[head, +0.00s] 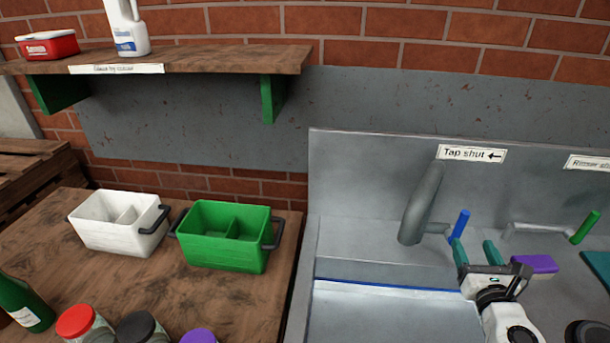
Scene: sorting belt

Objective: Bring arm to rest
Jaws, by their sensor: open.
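My gripper (474,250) is at the lower right of the head view, over the grey metal sink unit (340,250). Its two teal fingers are apart, with nothing seen between them. The fingers point up and away from me, close below a blue tap handle (461,224). I cannot tell whether they touch the handle. The thick grey spout (420,206) stands just left of the handle. A purple piece (535,264) shows just right of the gripper.
A green bin (222,257) and a white bin (112,240) stand on the wooden table (60,270) at left. A bottle (25,300) and several lidded jars are in front. A shelf (200,58) hangs above. A green lever (585,228) is at far right.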

